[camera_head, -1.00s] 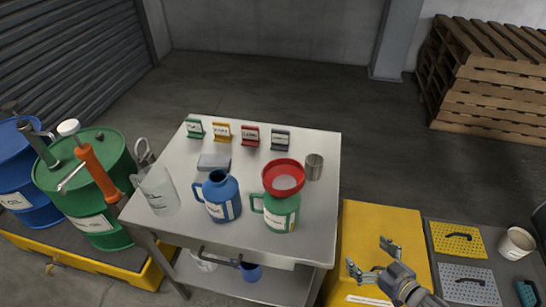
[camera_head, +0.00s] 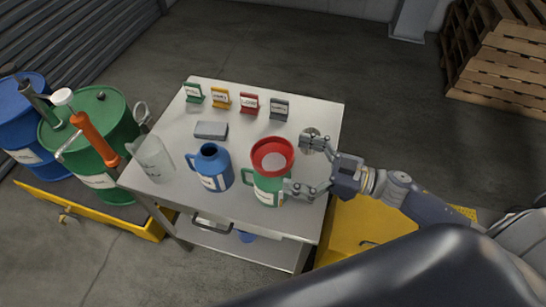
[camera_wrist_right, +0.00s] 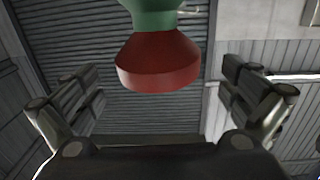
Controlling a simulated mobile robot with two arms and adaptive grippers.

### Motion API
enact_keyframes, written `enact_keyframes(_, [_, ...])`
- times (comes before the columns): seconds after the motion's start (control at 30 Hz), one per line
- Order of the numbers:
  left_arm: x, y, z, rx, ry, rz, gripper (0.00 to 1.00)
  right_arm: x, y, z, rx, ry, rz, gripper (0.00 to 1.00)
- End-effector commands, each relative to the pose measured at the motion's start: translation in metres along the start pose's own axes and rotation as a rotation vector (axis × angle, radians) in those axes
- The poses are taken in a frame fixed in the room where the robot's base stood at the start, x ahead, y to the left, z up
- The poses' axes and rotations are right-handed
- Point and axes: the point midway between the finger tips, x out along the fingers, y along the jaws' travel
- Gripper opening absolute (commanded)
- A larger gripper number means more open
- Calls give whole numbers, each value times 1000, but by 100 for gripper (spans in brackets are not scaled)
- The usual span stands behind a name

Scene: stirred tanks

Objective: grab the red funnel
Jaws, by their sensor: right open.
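The red funnel (camera_head: 272,146) sits in the mouth of a green jug (camera_head: 266,186) on the metal table's right side. My right gripper (camera_head: 298,166) is open beside the funnel and jug, reaching in from the right. No finger is seen to touch the funnel. My left gripper is not in view.
On the table (camera_head: 215,107) stand a blue jug (camera_head: 212,168), a clear pitcher (camera_head: 153,158), a grey block (camera_head: 211,130) and several small label stands (camera_head: 249,103). Drums (camera_head: 92,125) stand at left.

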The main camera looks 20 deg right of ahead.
Motion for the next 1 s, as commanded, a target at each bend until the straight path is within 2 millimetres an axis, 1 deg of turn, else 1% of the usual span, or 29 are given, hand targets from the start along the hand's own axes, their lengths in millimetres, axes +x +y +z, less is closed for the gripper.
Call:
enact_keyframes(0.17, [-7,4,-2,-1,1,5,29,13,2,-2,0,2,2,100])
enact_keyframes(0.3, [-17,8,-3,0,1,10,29,33,3,-4,0,3,3,100])
enact_keyframes(0.43, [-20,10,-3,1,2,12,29,49,3,-1,0,1,2,100])
enact_keyframes(0.53, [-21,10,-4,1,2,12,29,54,2,0,0,1,1,100])
enact_keyframes(0.73, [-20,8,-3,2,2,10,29,54,2,1,0,-1,1,100])
enact_keyframes(0.77, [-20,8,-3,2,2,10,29,54,2,1,0,-1,1,95])
enact_keyframes(0.8, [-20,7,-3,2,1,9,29,54,2,1,0,-1,1,86])
enact_keyframes(0.87, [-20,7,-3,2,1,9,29,54,2,1,0,-1,1,73])
enact_keyframes(0.9, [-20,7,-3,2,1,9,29,54,2,1,0,-1,1,64])
enact_keyframes(0.93, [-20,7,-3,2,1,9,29,54,2,1,0,-1,1,59])
enact_keyframes(1.0, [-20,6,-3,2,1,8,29,54,2,1,0,-1,1,59])
